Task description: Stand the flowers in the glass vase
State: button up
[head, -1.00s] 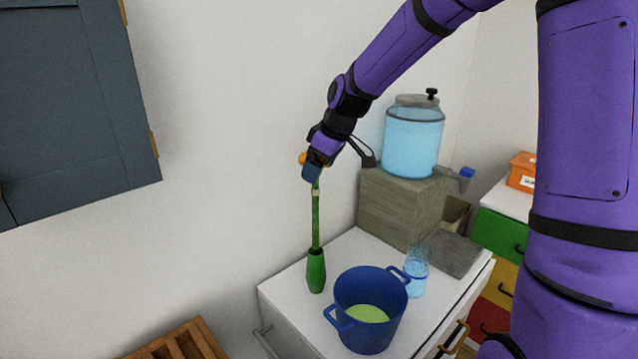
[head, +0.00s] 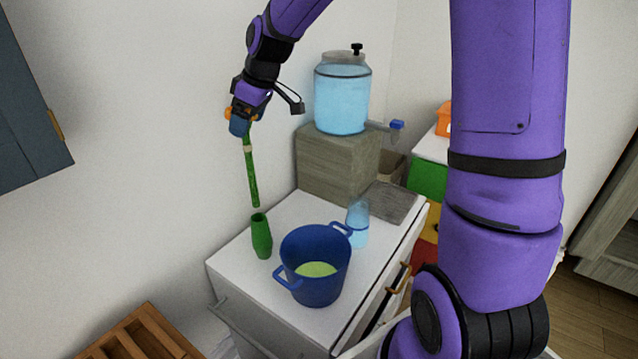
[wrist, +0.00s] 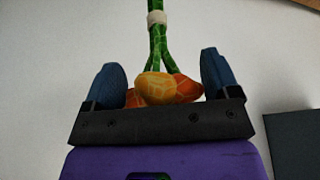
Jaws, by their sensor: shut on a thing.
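My gripper (head: 240,121) is shut on the flowers (head: 252,178), a bundle of green stems with a pale band. The stems hang down, slightly tilted. Their lower end is just above the mouth of a green vase (head: 261,237) and clear of it. In the wrist view, the orange and yellow flower heads (wrist: 155,87) sit between the two blue fingers of my gripper (wrist: 162,72). The glass vase (head: 358,224), pale blue and see-through with a darker blue band, stands upright on the white cabinet top, behind and right of the blue pot.
A blue two-handled pot (head: 316,262) with pale green contents stands between the green vase and the glass vase. A drinks dispenser (head: 342,95) stands on a grey wooden block (head: 335,165) behind. A grey flat slab (head: 388,202) lies at right. A wooden crate (head: 145,335) is at lower left.

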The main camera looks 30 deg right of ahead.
jog(key=s+d+r+m+h, duration=0.1)
jog(key=s+d+m, duration=0.2)
jog(key=d, duration=0.5)
jog(key=s+d+r+m+t+h, duration=0.1)
jog(key=s+d+m, duration=0.2)
jog(key=d, duration=0.6)
jog(key=s+d+m+h, duration=0.1)
jog(key=s+d+m, duration=0.2)
jog(key=d, duration=0.6)
jog(key=shift+s+d+r, duration=0.2)
jog(key=shift+s+r, duration=0.2)
jog(key=shift+s, duration=0.45)
jog(key=shift+f, duration=2.2)
notch_tip(320, 180, down, 12)
jog(key=shift+r, duration=0.2)
dwell(0.6)
